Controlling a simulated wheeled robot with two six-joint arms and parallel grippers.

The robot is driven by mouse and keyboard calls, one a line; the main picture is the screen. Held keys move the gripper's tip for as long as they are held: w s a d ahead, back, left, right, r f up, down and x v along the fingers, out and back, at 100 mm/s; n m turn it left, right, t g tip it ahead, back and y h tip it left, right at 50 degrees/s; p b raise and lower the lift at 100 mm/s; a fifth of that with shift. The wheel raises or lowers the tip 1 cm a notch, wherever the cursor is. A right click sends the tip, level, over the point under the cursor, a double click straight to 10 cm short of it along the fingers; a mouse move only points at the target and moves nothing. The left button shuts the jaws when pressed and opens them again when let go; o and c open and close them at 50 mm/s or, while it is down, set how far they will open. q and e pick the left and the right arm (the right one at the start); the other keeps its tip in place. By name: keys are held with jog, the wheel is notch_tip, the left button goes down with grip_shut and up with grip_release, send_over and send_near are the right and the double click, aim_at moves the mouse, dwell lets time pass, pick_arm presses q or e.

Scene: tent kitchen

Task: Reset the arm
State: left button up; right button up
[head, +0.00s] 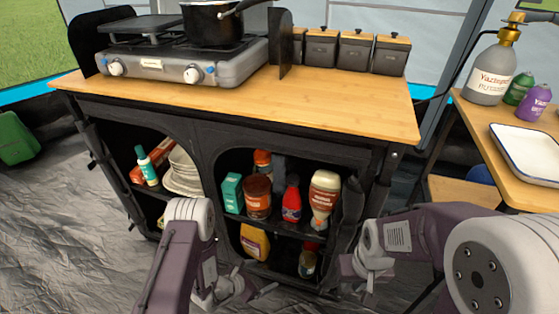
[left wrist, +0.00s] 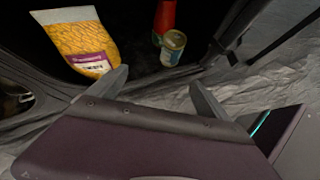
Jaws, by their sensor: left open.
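My left gripper (head: 254,284) is low in front of the black cabinet's lower shelf in the head view. In the left wrist view its two fingers (left wrist: 158,80) stand wide apart with nothing between them. A yellow pasta-like pack (left wrist: 90,42) and a small can (left wrist: 173,48) lie beyond the fingers, apart from them. My right gripper (head: 356,270) is at the cabinet's right front, low down. Its fingers are not clear enough to tell open from shut.
The black cabinet (head: 290,128) with a wooden top holds bottles and jars on open shelves. A camping stove (head: 180,70) with a pot (head: 212,22) stands on top. A side table (head: 505,150) at right carries a white tray (head: 528,150).

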pick_arm(q)
jog(key=w+d+r+m+t+h, duration=0.1)
jog(key=w+r, duration=0.4)
jog(key=r, duration=0.3)
jog(key=s+d+r+m+g+h+p, duration=0.1)
jog(key=s+d+r+m+g+h, duration=0.15)
jog(key=r+m, duration=0.45)
jog(key=s+d+r+m+g+h+p, duration=0.1)
jog(key=s+d+r+m+h, duration=0.2)
jog(key=r, duration=0.8)
jog(key=s+a+r+m+g+y+p, duration=0.1)
jog(key=s+r+m+g+y, duration=0.25)
jog(key=s+m, duration=0.45)
jog(key=s+a+f+m+y, duration=0.2)
jog(key=a+m+y, duration=0.25)
jog(key=a, duration=0.45)
jog(key=s+a+f+m+y, duration=0.1)
jog(key=s+a+m+y, duration=0.15)
jog(key=a+y, duration=0.4)
notch_tip(320, 180, up, 37)
jog(key=a+h+p, duration=0.1)
jog(key=p, duration=3.7)
jog(key=shift+a+h, duration=0.3)
jog(key=shift+a, duration=0.05)
